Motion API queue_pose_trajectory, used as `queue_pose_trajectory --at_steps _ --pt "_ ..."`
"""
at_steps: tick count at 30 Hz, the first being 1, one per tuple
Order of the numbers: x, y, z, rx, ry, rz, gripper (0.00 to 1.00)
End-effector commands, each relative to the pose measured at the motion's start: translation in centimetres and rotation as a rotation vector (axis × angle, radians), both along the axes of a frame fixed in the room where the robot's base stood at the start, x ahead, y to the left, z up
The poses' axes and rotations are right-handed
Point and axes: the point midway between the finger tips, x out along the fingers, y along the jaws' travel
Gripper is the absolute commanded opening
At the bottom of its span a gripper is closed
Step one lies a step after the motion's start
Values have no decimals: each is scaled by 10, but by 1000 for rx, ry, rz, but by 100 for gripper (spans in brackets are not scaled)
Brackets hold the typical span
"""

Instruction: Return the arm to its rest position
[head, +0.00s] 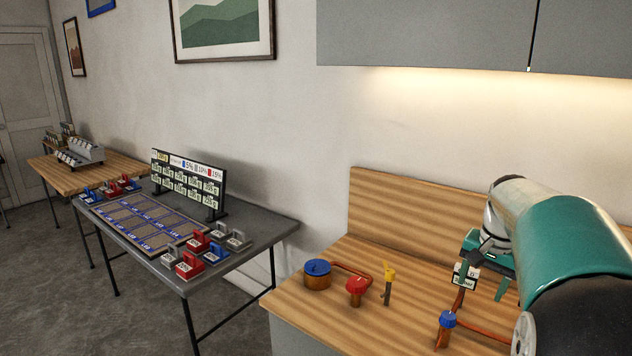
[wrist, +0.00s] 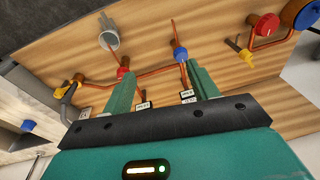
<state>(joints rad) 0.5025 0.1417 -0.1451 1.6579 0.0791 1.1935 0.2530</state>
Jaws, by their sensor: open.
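My arm reaches in from the right edge in the head view, with a teal and black link in front. My gripper (head: 487,268) hangs over the right part of the wooden counter (head: 330,318). In the wrist view my gripper (wrist: 161,72) shows two teal fingers spread apart with nothing held between them. Copper pipes and small white tags show past the fingers. A blue-topped valve (wrist: 180,54) and a red-topped valve (wrist: 123,73) are just beyond the fingertips. Part of the counter behind my arm is hidden in the head view.
Grey cabinets (head: 430,35) overhang the counter. A dark table (head: 250,258) with red, blue and grey blocks stands left.

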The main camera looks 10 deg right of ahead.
Motion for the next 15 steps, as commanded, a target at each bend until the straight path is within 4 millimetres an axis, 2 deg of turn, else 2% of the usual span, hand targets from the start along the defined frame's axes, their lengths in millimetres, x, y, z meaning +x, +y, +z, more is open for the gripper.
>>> queue_pose_trajectory --at_steps 1,6,11,15 --pt "-4 28 9 -13 -22 59 59" --pt "-24 108 22 -57 -83 248 59" --pt "-54 176 23 -101 -139 428 59" --pt "-87 227 15 -147 -189 583 59"
